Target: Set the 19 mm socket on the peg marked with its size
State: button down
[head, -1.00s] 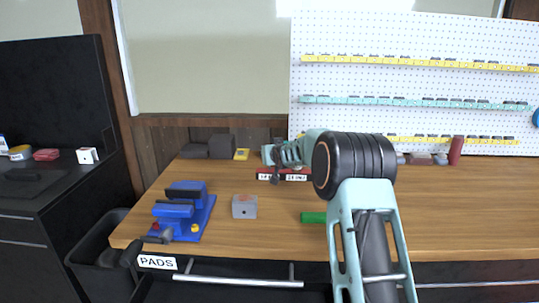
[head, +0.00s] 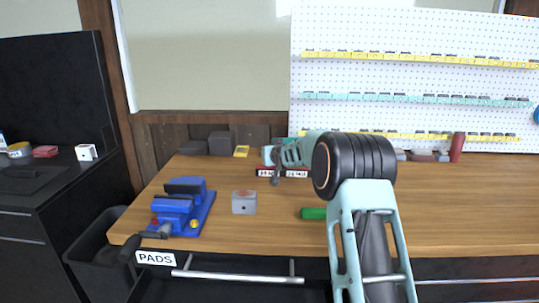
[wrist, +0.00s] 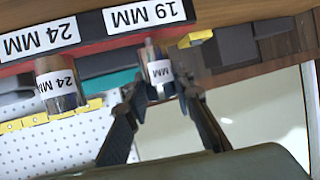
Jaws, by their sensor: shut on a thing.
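My gripper (wrist: 161,82) is shut on a metal socket (wrist: 157,66) with a white label of which only "MM" reads. In the wrist view, which is upside down, the socket is at the rack's edge by the "19 MM" label (wrist: 148,14). Whether it sits fully on a peg I cannot tell. A second socket, marked 24 MM (wrist: 57,88), stands on the rack by the "24 MM" label (wrist: 40,38). In the head view the dark red rack (head: 295,172) lies at the back of the bench, and my arm's end partly covers it.
Dark boxes (head: 221,143) stand behind at left. A pegboard (head: 420,75) with yellow and teal rails rises behind. The bench's right front is clear.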

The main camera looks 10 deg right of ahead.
jog(key=shift+f+b, duration=0.5)
jog(key=shift+f, duration=0.05)
jog(key=c, duration=1.6)
grip_release()
jog(key=shift+s, duration=0.15)
jog(key=shift+v, duration=5.9)
